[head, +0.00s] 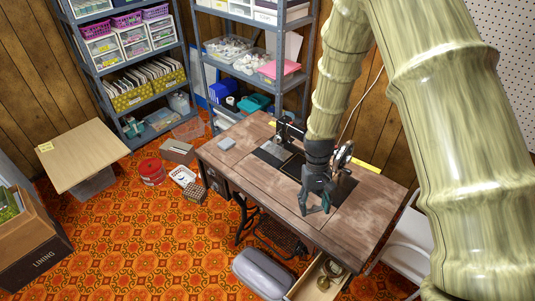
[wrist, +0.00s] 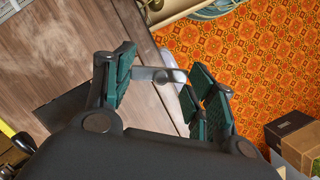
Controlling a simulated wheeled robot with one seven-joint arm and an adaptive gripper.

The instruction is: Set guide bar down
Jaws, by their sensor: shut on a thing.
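My gripper (head: 316,207) is above the front part of the wooden sewing table (head: 352,222), pointing down. In the wrist view its two green-padded fingers (wrist: 160,76) are shut on the guide bar (wrist: 155,74), a small grey metal bar that spans the space between them. The bar's far end looks rounded. In the head view the bar is too small to make out. The wrist view looks past the fingers to the tabletop edge (wrist: 150,45) and the floor. I cannot tell how high the bar is above the wood.
The black sewing machine (head: 290,132) stands on the table behind my gripper. An open drawer (head: 304,284) sticks out at the front, beside a grey rounded case (head: 263,274). The front left tabletop is clear.

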